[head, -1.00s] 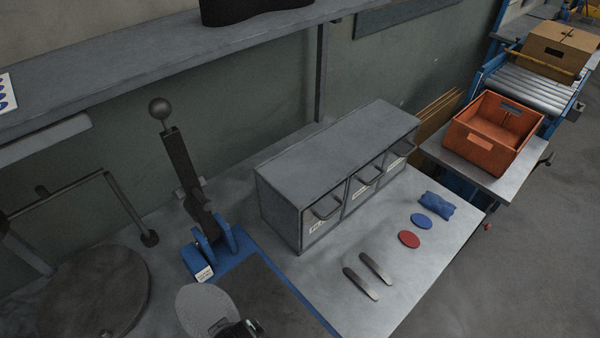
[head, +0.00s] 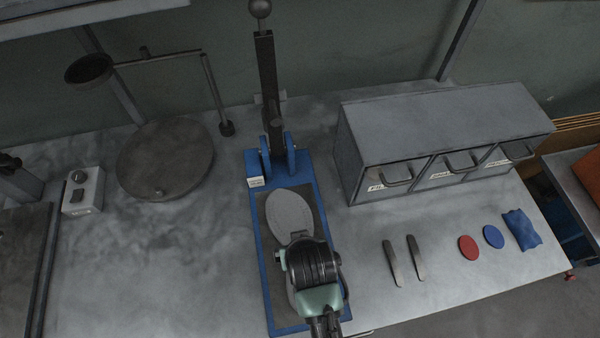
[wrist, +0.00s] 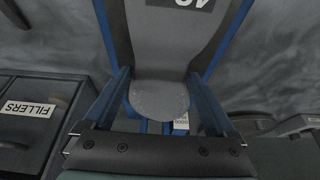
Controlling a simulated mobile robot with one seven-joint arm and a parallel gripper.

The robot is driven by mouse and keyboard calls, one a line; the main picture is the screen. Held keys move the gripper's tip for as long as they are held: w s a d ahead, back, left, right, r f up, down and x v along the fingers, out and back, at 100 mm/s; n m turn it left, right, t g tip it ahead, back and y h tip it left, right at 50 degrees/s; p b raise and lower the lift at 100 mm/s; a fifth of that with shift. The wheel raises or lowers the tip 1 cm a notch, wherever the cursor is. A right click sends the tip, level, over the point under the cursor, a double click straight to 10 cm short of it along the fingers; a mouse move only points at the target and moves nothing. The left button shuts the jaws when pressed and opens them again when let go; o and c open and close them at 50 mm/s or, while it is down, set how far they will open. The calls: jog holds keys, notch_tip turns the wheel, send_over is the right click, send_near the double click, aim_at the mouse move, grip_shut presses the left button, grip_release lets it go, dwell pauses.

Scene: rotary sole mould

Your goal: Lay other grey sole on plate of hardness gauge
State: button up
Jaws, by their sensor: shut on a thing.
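A grey sole (head: 290,213) with a stitched-looking edge is in my gripper (head: 308,245), seen from above in the head view. My gripper is shut on it and hides its near part. The sole lies over the dark plate (head: 322,318) of a blue-framed lever device (head: 264,285); I cannot tell whether it touches the plate. The device's dark lever (head: 268,90) stands upright behind the plate.
A drawer cabinet (head: 440,135) stands to the right. In front of it lie two dark strips (head: 403,260), a red disc (head: 468,247), a blue disc (head: 493,236) and a blue pouch (head: 521,230). A round dark turntable (head: 165,158) and a switch box (head: 83,191) are left.

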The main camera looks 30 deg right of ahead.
jog(key=shift+f, duration=1.6)
jog(key=shift+f, duration=0.15)
jog(key=o, duration=1.3)
jog(key=shift+c, duration=0.2)
jog(key=v, duration=1.2)
jog(key=shift+r, duration=0.2)
